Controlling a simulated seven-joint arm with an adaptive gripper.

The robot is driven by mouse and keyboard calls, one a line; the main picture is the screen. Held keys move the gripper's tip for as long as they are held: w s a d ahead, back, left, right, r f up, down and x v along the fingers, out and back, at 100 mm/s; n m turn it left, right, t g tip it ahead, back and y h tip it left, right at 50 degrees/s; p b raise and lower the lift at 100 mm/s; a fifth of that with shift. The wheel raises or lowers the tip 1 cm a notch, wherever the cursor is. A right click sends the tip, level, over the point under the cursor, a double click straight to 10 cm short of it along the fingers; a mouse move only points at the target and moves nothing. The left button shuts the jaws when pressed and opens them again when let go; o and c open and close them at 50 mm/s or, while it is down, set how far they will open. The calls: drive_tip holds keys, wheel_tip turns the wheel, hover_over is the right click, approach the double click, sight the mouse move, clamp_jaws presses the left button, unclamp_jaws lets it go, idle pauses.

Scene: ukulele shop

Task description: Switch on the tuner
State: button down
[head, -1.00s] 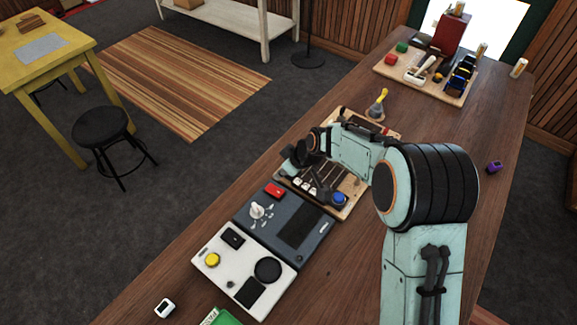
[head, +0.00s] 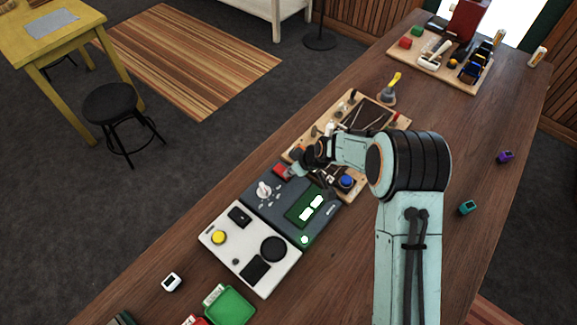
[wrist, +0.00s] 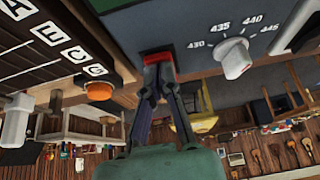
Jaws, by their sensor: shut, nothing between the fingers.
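The tuner (head: 257,212) is a dark grey box on the wooden bench with a white pointer knob. Its screen (head: 306,206) is lit green with pale marks, and a small light near its front corner glows. Its red switch (head: 282,170) is at the far left corner in the head view. My gripper (head: 297,172) is shut and empty beside that switch. In the wrist view my fingertips (wrist: 158,80) are at the red switch (wrist: 157,58) and partly cover it. I cannot tell whether they touch it. The knob (wrist: 235,58) sits by a 430 to 445 scale.
A white-topped box (head: 248,250) adjoins the tuner's near side. A wooden board (head: 300,150) with strings and a blue button adjoins the far side. A green tray (head: 230,306) is at the front. The right part of the bench is mostly clear.

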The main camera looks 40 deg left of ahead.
drive_tip(key=shift+a+r, duration=0.1)
drive_tip(key=shift+a, duration=0.05)
drive_tip(key=shift+a+r, duration=0.3)
drive_tip(key=shift+a, duration=0.3)
drive_tip(key=shift+r, duration=0.1)
drive_tip(key=shift+r, duration=0.35)
wheel_tip(320, 180, up, 3)
drive_tip(key=shift+r, duration=0.1)
drive_tip(key=d+r, duration=0.7)
